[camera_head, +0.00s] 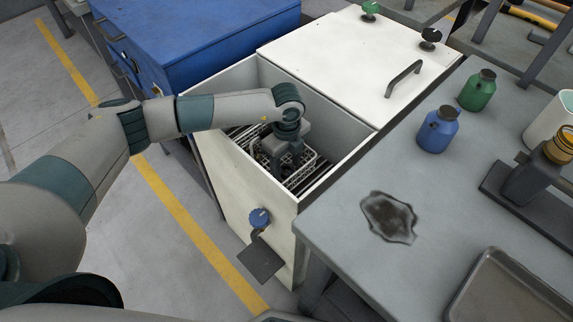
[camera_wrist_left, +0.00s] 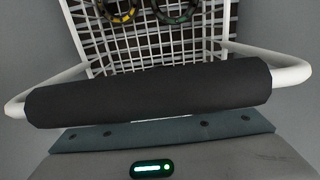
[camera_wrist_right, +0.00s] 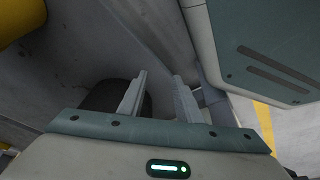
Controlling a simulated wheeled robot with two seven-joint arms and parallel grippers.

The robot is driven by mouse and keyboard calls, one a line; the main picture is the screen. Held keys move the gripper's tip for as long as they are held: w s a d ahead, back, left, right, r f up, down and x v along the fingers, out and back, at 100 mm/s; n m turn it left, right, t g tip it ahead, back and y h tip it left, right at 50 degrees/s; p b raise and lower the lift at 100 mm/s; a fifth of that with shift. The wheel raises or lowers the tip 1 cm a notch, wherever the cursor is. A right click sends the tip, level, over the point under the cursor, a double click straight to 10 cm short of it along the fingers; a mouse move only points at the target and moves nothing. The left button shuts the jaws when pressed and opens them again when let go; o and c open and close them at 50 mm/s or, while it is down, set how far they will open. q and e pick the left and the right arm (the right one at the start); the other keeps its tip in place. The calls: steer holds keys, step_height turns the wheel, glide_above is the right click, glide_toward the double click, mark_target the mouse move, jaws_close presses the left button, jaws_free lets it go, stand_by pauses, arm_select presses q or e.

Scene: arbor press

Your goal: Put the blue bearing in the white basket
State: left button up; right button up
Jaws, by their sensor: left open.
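The white wire basket (camera_head: 310,172) sits low inside the open white cabinet. Its grid also shows in the left wrist view (camera_wrist_left: 150,52), with a black handle grip (camera_wrist_left: 150,93) across it, close to the camera. A yellow-and-black ring (camera_wrist_left: 121,11) and a dark green ring (camera_wrist_left: 176,12) lie in the basket, cut by the top edge. I cannot make out a blue bearing in any view. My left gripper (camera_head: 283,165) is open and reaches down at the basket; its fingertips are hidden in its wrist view. My right gripper (camera_wrist_right: 158,97) is open and empty.
The cabinet (camera_head: 245,205) has high walls around the basket; its white lid section (camera_head: 335,50) lies behind. The grey table (camera_head: 340,235) at right holds a blue bottle (camera_head: 437,131), a green bottle (camera_head: 478,90), a press (camera_head: 530,185) and a metal tray (camera_head: 510,292).

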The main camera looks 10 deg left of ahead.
arm_select(q)
step_height(320, 180, up, 12)
steer(key=shift+r+b, duration=0.15)
steer(key=shift+b, duration=0.3)
stand_by(1.7)
